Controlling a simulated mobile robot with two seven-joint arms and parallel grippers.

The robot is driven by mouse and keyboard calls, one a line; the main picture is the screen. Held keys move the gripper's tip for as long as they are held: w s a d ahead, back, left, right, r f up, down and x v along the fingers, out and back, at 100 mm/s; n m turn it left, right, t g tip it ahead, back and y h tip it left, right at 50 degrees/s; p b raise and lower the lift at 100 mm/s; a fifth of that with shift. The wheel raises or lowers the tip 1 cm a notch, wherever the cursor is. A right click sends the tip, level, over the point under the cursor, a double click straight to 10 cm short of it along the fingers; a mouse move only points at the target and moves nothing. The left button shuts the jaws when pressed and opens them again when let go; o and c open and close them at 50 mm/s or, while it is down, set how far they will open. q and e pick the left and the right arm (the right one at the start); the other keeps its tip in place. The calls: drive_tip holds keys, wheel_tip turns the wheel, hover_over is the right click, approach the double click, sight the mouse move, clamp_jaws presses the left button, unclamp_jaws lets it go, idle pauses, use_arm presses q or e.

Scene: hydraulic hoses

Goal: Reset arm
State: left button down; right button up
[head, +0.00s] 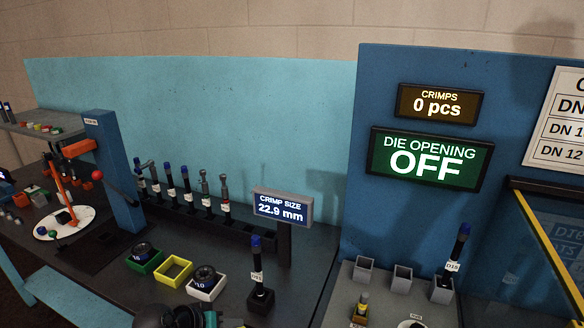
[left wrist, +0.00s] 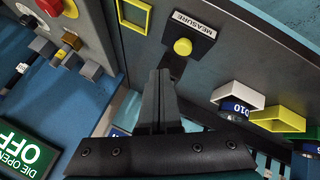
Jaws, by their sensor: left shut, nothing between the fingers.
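My left gripper (left wrist: 160,90) is shut and empty in the left wrist view, its two dark fingers together. They point toward a dark panel with a yellow button labelled MEASURE (left wrist: 183,47); I cannot tell how far apart they are. In the head view, a dark part of my left gripper (head: 182,317) shows at the bottom edge, in front of the bench, with its fingers not clearly seen. My right gripper is in neither view.
A crimp size display (head: 282,206) reads 22.9 mm. Green, yellow and white trays (head: 206,284) stand near the bench front. A black hose (head: 260,268) stands upright beside them. A blue panel (head: 400,217) rises at right; its die opening sign (head: 430,158) reads OFF.

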use_arm(q)
drive_tip(key=s+a+r+m+g+y, duration=0.1)
drive_tip(key=s+r+g+y, duration=0.15)
drive_tip(key=s, duration=1.05)
drive_tip(key=s+r+m+g+y, duration=0.1)
drive_tip(key=s+r+m+y, duration=0.15)
drive_tip(key=s, duration=1.05)
wheel_tip(320, 180, down, 32)
drive_tip(key=s+b, duration=0.2)
drive_tip(key=b, duration=0.7)
drive_tip(key=s+a+f+g+b, duration=0.1)
drive_tip(key=s+f+b, duration=0.3)
drive_tip(key=s+f, duration=0.3)
drive_tip(key=s+a+f+g+b, duration=0.1)
drive_tip(key=s+f+b, duration=0.3)
drive_tip(key=s+f, duration=0.4)
wheel_tip(320, 180, down, 7)
drive_tip(key=shift+s+a+r, duration=0.1)
drive_tip(key=shift+s+a, duration=0.1)
drive_tip(key=shift+a, duration=0.2)
